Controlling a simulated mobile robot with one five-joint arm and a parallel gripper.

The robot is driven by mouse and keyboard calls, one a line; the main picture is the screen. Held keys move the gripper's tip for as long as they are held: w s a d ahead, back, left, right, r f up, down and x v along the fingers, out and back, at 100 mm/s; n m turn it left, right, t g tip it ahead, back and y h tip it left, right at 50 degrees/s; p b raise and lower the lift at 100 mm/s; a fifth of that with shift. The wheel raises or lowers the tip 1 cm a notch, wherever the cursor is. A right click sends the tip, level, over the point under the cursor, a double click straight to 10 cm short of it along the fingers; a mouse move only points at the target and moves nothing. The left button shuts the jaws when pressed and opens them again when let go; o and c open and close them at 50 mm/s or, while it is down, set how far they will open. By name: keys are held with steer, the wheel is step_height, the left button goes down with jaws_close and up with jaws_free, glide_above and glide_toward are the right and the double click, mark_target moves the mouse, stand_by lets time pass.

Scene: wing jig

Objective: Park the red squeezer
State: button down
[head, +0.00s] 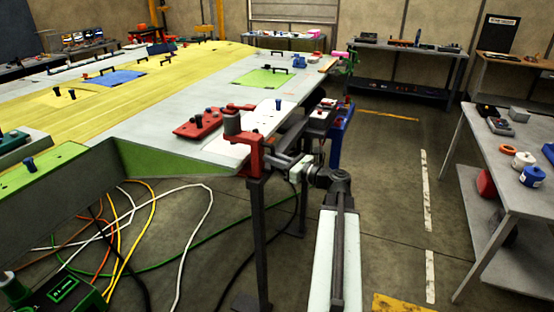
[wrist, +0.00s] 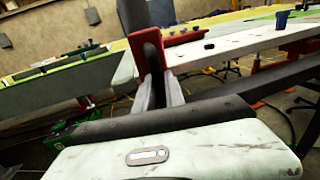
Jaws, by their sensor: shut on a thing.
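The red squeezer (head: 256,150) is a red C-shaped tool with a dark grey cylinder on top. It is upright at the near right edge of the wing panel, and its jaw reaches over the panel's edge. I cannot tell whether it touches the panel. My gripper (head: 284,160) comes from the right and is shut on the squeezer. In the wrist view the squeezer (wrist: 143,46) stands straight ahead, its dark grip between my two pale fingers (wrist: 159,92). The fingers hide part of the grip.
A red plate with dark knobs (head: 199,124) lies on the wing (head: 180,140) just left of the squeezer. A dark jig leg (head: 259,240) stands below. A blue cart (head: 341,125) is behind. A grey workbench (head: 505,170) is at right. Cables (head: 150,225) cover the floor at left; the right aisle is clear.

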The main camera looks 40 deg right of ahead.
steer(key=shift+a+y, duration=0.3)
steer(key=shift+a, duration=0.05)
steer(key=c, duration=1.4)
jaws_free()
steer(key=shift+w+a, duration=0.1)
steer(key=shift+a, duration=0.05)
steer(key=shift+d, duration=0.2)
steer(key=v, duration=0.8)
